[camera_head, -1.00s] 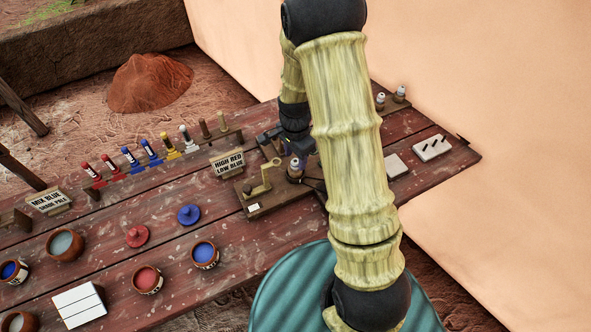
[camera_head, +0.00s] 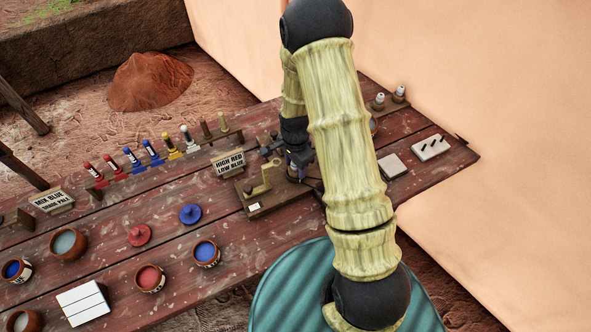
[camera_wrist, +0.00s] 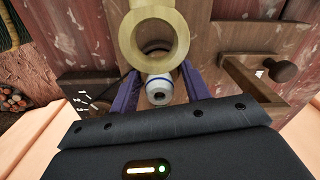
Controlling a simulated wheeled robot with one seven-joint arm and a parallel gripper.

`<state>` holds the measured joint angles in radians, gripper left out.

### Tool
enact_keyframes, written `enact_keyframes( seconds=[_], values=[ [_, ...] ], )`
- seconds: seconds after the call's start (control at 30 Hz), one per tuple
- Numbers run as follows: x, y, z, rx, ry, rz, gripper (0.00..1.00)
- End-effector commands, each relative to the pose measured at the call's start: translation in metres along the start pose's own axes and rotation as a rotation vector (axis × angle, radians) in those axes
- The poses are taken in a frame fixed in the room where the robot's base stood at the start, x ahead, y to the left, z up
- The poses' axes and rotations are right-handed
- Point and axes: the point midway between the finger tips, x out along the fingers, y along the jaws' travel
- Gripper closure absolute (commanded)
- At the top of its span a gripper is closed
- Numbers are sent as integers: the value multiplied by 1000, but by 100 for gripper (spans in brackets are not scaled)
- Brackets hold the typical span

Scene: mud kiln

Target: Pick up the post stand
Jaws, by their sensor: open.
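A small white-topped piece with a blue band (camera_wrist: 160,88) stands between my gripper's two purple fingers (camera_wrist: 161,76) in the wrist view. I take it for the post stand, but its lower part is hidden. The fingers are open on either side of it; I cannot tell whether they touch it. A pale wooden ring (camera_wrist: 154,38) is just beyond it. In the head view, my gripper (camera_head: 299,164) is low over the right end of a wooden base (camera_head: 265,207) that carries a small upright bracket, and hides the piece.
A "HIGH RED LOW BLUE" sign (camera_head: 229,164) stands just left of the base. A rack of coloured tubes (camera_head: 150,157) runs along the back. Two white-topped pieces (camera_head: 388,99) and pale blocks (camera_head: 430,147) lie right.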

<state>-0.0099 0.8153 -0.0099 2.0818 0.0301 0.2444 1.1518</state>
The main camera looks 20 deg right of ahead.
Motion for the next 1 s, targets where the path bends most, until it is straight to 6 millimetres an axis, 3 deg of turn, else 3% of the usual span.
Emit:
enact_keyframes(
  seconds=[0.03,0.13,0.57,0.77,1.0],
  values=[
    [0,0,0,0,0,0,57],
    [0,0,0,0,0,0,76],
    [-3,0,0,0,1,-1,76],
    [-22,-1,0,2,2,-3,76],
    [-63,-1,0,-1,3,-5,76]
  ],
)
